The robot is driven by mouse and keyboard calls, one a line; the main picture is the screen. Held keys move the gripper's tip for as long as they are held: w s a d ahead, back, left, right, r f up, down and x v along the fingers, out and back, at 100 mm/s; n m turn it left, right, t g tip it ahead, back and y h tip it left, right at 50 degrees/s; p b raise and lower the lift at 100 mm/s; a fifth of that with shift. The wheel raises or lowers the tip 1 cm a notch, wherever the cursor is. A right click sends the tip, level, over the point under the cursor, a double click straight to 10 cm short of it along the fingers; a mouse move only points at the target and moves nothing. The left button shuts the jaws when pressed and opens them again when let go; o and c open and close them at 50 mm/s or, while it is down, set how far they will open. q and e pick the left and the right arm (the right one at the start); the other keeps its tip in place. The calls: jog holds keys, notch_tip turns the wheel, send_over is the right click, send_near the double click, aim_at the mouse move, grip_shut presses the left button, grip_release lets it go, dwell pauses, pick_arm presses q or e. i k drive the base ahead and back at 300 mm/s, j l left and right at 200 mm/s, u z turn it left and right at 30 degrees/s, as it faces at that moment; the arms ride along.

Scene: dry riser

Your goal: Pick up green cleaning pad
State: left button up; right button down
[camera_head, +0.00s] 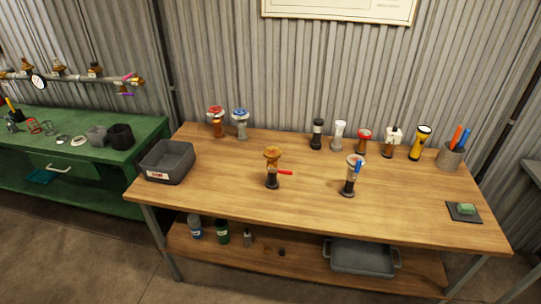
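A green cleaning pad (466,209) lies on a small dark mat (458,217) at the right end of the wooden table, close to its right edge. Neither of my grippers shows in the head view, so the pad has nothing of mine near it in this picture.
The wooden table (322,208) holds a grey bin (167,163) at left, two valve fittings (272,166) mid-table, several fittings along the back, a yellow flashlight (420,142) and a pen cup (449,158). A green bench (66,172) stands left.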

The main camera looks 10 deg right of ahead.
aim_at(465, 209)
jog(key=z, duration=1.7)
